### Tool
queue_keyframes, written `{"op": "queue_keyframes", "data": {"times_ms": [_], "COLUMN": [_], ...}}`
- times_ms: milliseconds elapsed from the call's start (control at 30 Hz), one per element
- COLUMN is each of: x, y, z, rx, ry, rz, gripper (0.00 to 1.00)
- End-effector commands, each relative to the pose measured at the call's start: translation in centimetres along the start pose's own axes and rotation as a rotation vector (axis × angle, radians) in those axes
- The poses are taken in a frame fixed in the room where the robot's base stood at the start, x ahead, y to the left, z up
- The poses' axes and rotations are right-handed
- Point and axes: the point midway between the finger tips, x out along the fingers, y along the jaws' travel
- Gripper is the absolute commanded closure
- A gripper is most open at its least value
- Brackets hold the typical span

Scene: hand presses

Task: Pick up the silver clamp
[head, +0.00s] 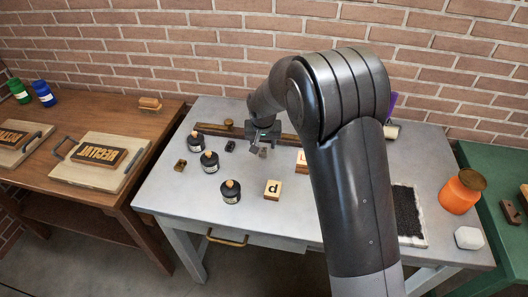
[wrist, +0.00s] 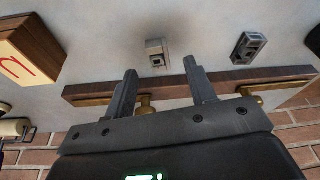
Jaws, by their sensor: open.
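The silver clamp (wrist: 157,55) is a small pale grey piece with a dark opening, lying on the grey table. In the wrist view it lies just beyond my fingertips, in line with the gap between them. My gripper (wrist: 160,80) is open, and nothing is between its fingers. In the head view my gripper (head: 261,150) is low over the back of the table, and the clamp is hard to tell from the fingers there. A similar but darker clamp (wrist: 249,46) lies to the right in the wrist view; it shows left of my gripper in the head view (head: 230,146).
A wooden bar with brass knobs (head: 214,129) lies by the brick wall, close to my gripper. Several black bottles (head: 210,163) stand to the left. A block marked "d" (head: 273,190) is in front; another block (wrist: 38,45) is beside my gripper. My arm hides the table's middle right.

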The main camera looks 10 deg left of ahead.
Motion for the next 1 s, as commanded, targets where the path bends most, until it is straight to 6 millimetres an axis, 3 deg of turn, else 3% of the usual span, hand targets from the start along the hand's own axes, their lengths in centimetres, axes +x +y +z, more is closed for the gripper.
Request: {"op": "queue_keyframes", "data": {"times_ms": [133, 400, 1000], "x": [2.3, 2.6, 2.6], "y": [0.1, 0.1, 0.0], "z": [0.1, 0.0, 0.0], "rx": [0.0, 0.0, 0.0], "ry": [-0.002, -0.001, -0.001], "rz": [0.001, 0.0, 0.0], "gripper": [0.49, 0.5, 0.99]}}
